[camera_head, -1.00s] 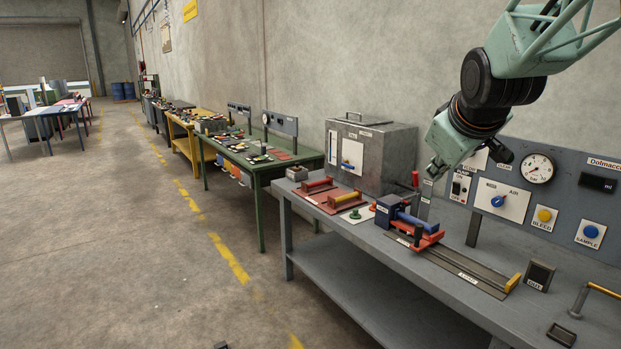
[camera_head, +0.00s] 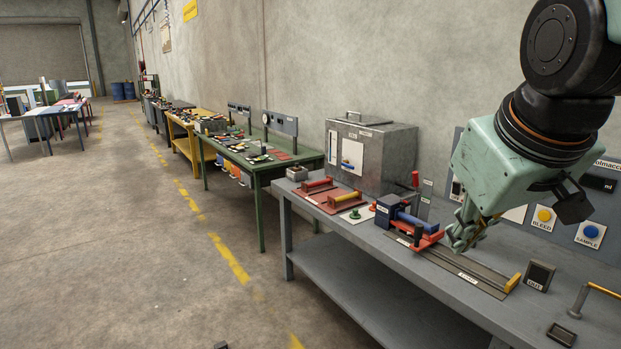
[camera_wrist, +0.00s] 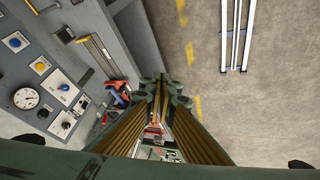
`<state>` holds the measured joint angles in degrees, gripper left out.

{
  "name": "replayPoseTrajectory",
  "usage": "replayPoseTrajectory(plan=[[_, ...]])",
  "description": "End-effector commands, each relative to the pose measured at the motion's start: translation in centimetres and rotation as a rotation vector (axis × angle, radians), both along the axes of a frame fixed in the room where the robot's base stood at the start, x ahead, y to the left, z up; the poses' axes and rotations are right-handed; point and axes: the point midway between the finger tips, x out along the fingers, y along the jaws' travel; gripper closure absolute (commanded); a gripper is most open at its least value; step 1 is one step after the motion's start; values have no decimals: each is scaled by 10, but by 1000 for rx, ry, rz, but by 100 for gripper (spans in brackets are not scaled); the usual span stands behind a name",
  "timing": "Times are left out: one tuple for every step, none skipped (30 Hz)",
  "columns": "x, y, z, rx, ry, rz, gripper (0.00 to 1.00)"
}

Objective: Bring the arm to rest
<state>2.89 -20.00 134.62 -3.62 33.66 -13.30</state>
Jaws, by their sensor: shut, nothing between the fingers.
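My gripper (camera_head: 468,236) is at the right of the head view, above the grey bench (camera_head: 355,262). Its fingers are together with nothing between them. In the head view it overlaps the slide rail (camera_head: 475,278) and is beside the red and blue clamp fixture (camera_head: 408,220); I cannot tell the exact height between them. In the wrist view the closed fingers (camera_wrist: 162,88) reach up the middle, with the clamp fixture (camera_wrist: 118,92) to their left. The gripper hides part of the panel behind it.
A metal box (camera_head: 370,155) stands at the bench's back. The panel carries a yellow button (camera_head: 544,214) and a blue button (camera_head: 591,231). A yellow-topped handle (camera_head: 590,296) stands at the bench's right. A green table (camera_head: 262,165) is farther left.

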Motion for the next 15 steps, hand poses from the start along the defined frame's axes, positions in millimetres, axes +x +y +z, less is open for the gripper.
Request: replayPoseTrajectory(plan=[[-14,3,-1,11,9,-10,100],[-22,4,-3,18,17,-18,100],[-32,6,-5,27,27,-29,100],[-40,8,-7,34,36,-37,100],[-48,9,-9,42,43,-44,100],[-58,11,-11,50,54,-53,100],[-66,12,-13,57,60,-61,100],[-74,14,-15,64,69,-69,100],[-84,16,-17,72,80,-78,100],[-92,17,-19,78,87,-86,100],[-100,18,-21,83,96,-93,100],[-110,20,-23,92,105,-103,100],[-118,21,-26,98,114,-110,100],[-126,23,-28,105,122,-118,100],[-136,24,-31,112,132,-127,100]])
